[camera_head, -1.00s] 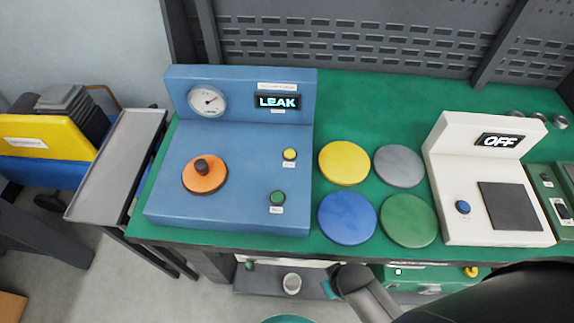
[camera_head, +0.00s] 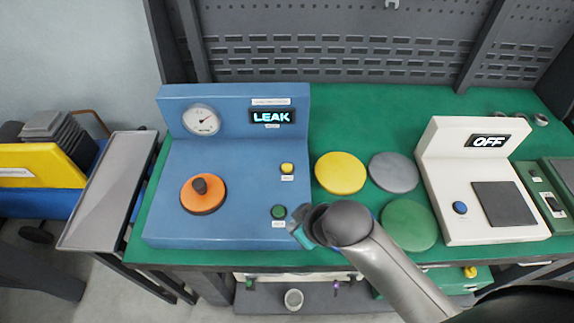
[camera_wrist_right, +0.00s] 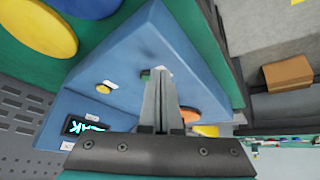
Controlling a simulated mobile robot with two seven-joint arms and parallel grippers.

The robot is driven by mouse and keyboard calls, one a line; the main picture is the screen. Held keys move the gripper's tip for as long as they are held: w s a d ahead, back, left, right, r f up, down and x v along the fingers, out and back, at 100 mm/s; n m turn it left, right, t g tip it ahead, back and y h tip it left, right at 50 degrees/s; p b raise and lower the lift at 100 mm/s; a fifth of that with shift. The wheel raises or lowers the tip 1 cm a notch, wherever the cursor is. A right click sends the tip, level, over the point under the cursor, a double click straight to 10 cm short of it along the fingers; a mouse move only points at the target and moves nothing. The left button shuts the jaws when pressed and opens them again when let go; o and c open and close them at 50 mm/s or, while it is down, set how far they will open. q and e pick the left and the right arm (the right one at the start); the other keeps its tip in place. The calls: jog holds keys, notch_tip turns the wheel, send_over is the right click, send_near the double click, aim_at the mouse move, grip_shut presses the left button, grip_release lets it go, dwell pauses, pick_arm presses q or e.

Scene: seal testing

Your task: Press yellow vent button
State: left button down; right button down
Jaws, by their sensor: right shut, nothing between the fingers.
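The yellow vent button (camera_head: 287,168) is a small round button on the right side of the blue tester's (camera_head: 235,210) sloped panel, above a green button (camera_head: 279,212). In the right wrist view the yellow button (camera_wrist_right: 103,89) is left of the fingers, with the green button partly hidden behind them. The tester's display (camera_head: 272,116) reads LEAK. My right gripper (camera_head: 298,216) is at the tester's lower right edge, close to the green button and below the yellow one. Its fingers (camera_wrist_right: 158,85) are shut and empty. My left gripper is not in view.
A yellow disc (camera_head: 340,173), a grey disc (camera_head: 393,172) and a green disc (camera_head: 408,225) lie on the green mat right of the tester. My right arm hides most of a blue disc. A white device (camera_head: 432,190) reading OFF stands further right. A grey tray (camera_head: 105,195) is at left.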

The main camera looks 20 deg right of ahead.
jog(key=w+r+n, duration=0.1)
jog(key=w, duration=0.2)
jog(key=w+r+n+t+y, duration=0.1)
jog(key=w+r+n, duration=0.1)
jog(key=w, duration=0.1)
jog(key=w+a+r+n, duration=0.1)
jog(key=w+n, duration=0.1)
jog(key=w, duration=0.2)
jog(key=shift+a+r+t+y, duration=0.1)
jog(key=shift+r+t+y, duration=0.05)
jog(key=shift+t+y, duration=0.2)
jog(key=w+d+r+n, duration=0.2)
jog(key=w+d+r, duration=0.2)
jog(key=w, duration=0.3)
jog(key=shift+w+d+r+n+t+p, duration=0.25)
jog(key=shift+w+d+n+t+p, duration=0.15)
jog(key=shift+d, duration=0.45)
jog(key=shift+f+b, duration=0.15)
jog(key=shift+b, duration=0.15)
jog(key=b, duration=0.8)
send_over(291, 169)
notch_tip(291, 169, down, 7)
jog(key=shift+r, duration=0.2)
jog(key=shift+f+b, duration=0.3)
jog(key=shift+f, duration=0.65)
jog(key=shift+f, duration=0.15)
